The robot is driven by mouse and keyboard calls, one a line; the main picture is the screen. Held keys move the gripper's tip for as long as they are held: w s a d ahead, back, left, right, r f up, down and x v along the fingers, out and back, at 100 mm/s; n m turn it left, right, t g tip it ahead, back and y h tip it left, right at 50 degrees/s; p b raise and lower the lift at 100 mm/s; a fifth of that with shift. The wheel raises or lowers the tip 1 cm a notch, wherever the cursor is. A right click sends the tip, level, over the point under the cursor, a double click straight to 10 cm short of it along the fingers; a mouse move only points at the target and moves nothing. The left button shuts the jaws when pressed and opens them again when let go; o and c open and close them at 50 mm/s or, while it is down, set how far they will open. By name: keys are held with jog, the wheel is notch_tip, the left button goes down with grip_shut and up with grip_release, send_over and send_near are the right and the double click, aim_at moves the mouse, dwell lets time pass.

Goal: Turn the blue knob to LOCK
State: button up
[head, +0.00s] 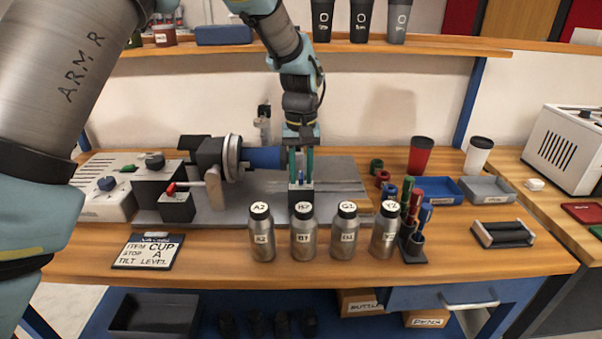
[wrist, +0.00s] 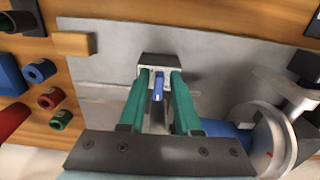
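A small blue knob (head: 301,177), shaped like a narrow tab, sits on a grey block (head: 301,196) on the metal base plate. It also shows in the wrist view (wrist: 158,90). My gripper (head: 301,181) points down over the block, its two green fingers on either side of the blue knob. In the wrist view a gap shows between the knob and each finger of my gripper (wrist: 158,76), so it is open around the knob. I cannot read a LOCK mark.
A rotary chuck (head: 232,158) with a blue cylinder (head: 264,157) stands left of my gripper. Several labelled bottles (head: 304,238) line the front edge. A stand with coloured tubes (head: 412,240) is at right. The plate right of the block is clear.

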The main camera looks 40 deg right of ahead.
jog(key=shift+o, duration=0.8)
notch_tip(320, 180, up, 11)
jog(key=b, duration=0.2)
notch_tip(320, 180, up, 7)
jog(key=p, duration=0.7)
send_over(301, 178)
jog(key=shift+f, duration=0.1)
